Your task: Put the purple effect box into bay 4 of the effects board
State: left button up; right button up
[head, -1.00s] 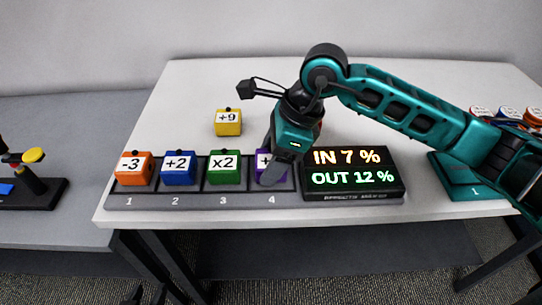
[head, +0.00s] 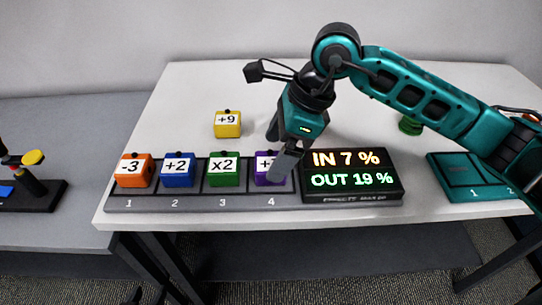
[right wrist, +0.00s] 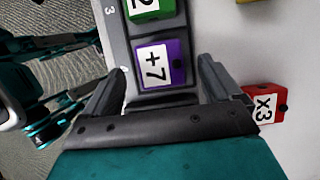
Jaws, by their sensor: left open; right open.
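The purple effect box (head: 268,170), marked +7, sits in bay 4 of the effects board (head: 200,203); it also shows in the right wrist view (right wrist: 176,62). My right gripper (head: 281,146) is open. Its two fingers are apart, one on each side of the box's line and clear of it in the right wrist view (right wrist: 162,72). In the head view one finger partly covers the box's right side. My left gripper (head: 134,296) shows only as dark tips at the bottom edge. The board's display (head: 352,170) reads IN 7 %, OUT 19 %.
Orange -3 (head: 134,171), blue +2 (head: 178,171) and green x2 (head: 224,171) boxes fill bays 1 to 3. A yellow +9 box (head: 228,125) stands behind. A red x3 box (right wrist: 264,103) lies beside the gripper. A teal tray (head: 460,170) is at right.

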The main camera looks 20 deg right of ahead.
jog(key=v, duration=0.8)
jog(key=shift+r, duration=0.25)
jog(key=shift+s+d, duration=0.1)
